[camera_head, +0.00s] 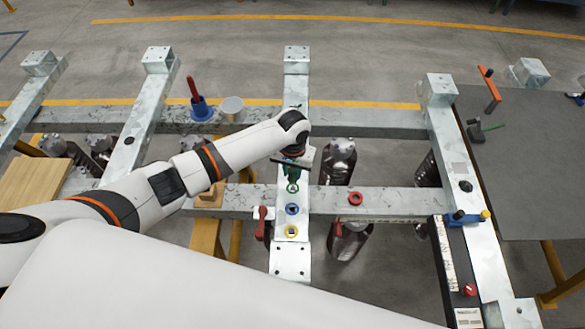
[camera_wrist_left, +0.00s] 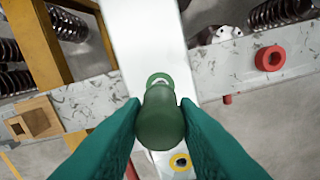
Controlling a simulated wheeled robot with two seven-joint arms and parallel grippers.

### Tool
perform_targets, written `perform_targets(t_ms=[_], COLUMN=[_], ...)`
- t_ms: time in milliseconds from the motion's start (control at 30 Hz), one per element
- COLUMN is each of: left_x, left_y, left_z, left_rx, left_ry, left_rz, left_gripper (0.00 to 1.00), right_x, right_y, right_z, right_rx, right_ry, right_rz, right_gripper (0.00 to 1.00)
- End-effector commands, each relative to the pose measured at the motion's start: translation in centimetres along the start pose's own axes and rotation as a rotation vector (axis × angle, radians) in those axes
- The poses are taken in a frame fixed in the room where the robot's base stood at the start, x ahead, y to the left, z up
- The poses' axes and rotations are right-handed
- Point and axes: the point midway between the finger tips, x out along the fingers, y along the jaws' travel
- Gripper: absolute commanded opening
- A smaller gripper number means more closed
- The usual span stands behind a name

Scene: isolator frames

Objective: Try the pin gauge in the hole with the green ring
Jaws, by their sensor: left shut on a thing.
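My left gripper (camera_head: 294,172) is shut on the pin gauge (camera_wrist_left: 160,118), a rounded dark green handle between the green fingers in the left wrist view. It is over the pale crossbeam, close to the green ring (camera_head: 293,188). In the left wrist view the green ring (camera_wrist_left: 159,79) shows just beyond the handle, partly covered by it. The gauge's pin is hidden, so I cannot tell whether it is in the hole. My right gripper is not in view.
A blue ring (camera_head: 292,209) and a yellow ring (camera_head: 291,232) lie nearer on the same beam. A red ring (camera_head: 355,198) is to the right. A red-handled clamp (camera_head: 262,222) is at left. A blue holder (camera_head: 201,108) and white cup (camera_head: 232,107) stand behind.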

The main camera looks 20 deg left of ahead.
Motion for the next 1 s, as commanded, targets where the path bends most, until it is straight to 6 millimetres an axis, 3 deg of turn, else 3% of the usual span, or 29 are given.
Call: perform_targets(t_ms=[1000], left_x=[1.4], left_y=[-0.1], left_z=[0.0], left_rx=[0.000], left_ry=[0.000], left_rz=[-0.001], left_gripper=[0.05], right_x=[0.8], right_y=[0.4], right_z=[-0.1], right_rx=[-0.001], right_ry=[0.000], right_rz=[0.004], right_gripper=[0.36])
